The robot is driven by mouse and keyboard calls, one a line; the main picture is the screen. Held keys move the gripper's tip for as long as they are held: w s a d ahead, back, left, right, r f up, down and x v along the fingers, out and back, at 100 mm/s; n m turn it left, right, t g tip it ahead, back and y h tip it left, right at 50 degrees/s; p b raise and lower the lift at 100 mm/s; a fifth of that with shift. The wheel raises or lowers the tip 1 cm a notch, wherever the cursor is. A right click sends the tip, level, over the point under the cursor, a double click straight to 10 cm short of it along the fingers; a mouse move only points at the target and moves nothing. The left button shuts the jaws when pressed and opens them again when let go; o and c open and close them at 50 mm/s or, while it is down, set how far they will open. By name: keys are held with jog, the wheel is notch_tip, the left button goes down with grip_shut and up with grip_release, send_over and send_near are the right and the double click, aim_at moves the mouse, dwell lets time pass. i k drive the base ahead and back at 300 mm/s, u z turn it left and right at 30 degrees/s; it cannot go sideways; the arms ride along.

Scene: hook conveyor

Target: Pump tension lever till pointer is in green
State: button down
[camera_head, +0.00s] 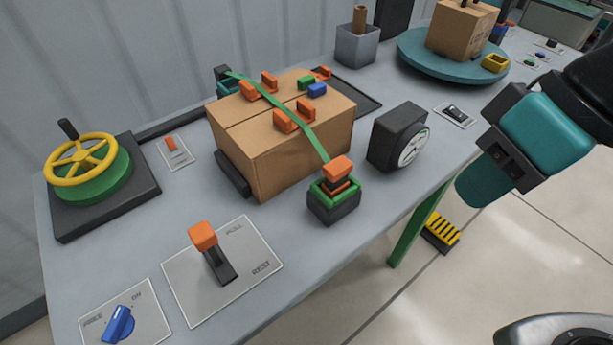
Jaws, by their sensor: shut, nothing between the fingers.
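An orange-knobbed lever (205,238) stands on a pale plate (180,283) marked REST and a second word that looks like PULL or FULL. A second orange-topped handle (338,168) sits on a green and black block (334,203) at the near end of a green strap (300,117). I cannot tell which is the tension lever. A black gauge (397,135) with a white dial faces right. Its dial is seen at a slant, and the pointer and green zone are too small to read. My gripper is not in view; only my arm shows at the right, apart from both levers.
The strap crosses a cardboard box (300,160) with orange clips. A yellow handwheel (80,160) stands at left and a blue knob (118,323) at front left. A teal turntable (420,62) is behind. The table's front edge drops to open floor at right.

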aim_at(202, 235)
jog(key=z, duration=0.3)
jog(key=k, duration=1.1)
jog(key=u, duration=0.3)
